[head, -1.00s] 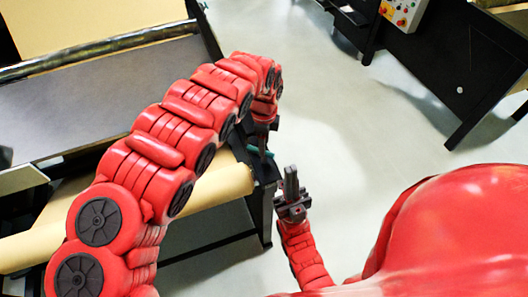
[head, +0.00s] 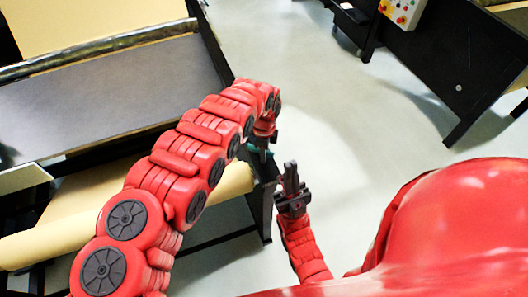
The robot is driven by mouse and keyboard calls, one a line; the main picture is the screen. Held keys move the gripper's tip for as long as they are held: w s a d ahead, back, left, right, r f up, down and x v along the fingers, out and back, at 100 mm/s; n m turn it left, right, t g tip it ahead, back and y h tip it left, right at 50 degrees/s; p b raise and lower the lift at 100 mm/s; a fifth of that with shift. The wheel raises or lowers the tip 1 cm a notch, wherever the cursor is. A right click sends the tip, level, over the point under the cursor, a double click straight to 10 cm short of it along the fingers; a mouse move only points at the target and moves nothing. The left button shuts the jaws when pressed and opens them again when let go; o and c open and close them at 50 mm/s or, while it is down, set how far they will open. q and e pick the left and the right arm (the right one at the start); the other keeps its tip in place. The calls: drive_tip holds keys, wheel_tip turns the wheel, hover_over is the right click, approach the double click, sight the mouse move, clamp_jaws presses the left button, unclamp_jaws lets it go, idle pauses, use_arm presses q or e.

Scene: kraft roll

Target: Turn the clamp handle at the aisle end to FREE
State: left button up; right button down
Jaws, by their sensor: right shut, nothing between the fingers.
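A small teal part (head: 251,149), which looks like the clamp handle, shows at the aisle end of the roll stand. My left gripper (head: 262,147) is right at it and covers most of it. I cannot tell whether its fingers touch the handle or are open or shut. The handle's angle and any FREE marking are hidden or too small to read. The brown kraft roll (head: 110,218) lies across the stand, partly behind my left arm. My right gripper (head: 291,180) is shut and empty, pointing up beside the stand's end, apart from the handle.
The dark stand frame (head: 262,205) ends at the aisle. A grey table surface (head: 90,105) with a dark bar (head: 100,48) lies behind the roll. Across the open pale floor (head: 350,130) stands another dark machine with a button box (head: 403,12).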

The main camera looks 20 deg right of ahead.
use_arm(q)
clamp_jaws()
drive_tip(key=n+b, duration=0.2)
drive_tip(key=shift+f+n+b, duration=0.2)
drive_tip(key=shift+n+b, duration=0.1)
drive_tip(key=shift+b, duration=0.05)
drive_tip(key=n+b, duration=0.2)
drive_tip(key=shift+n, duration=0.3)
drive_tip(key=shift+r+n+b, duration=0.15)
drive_tip(key=shift+n+b, duration=0.5)
drive_tip(key=shift+n, duration=0.15)
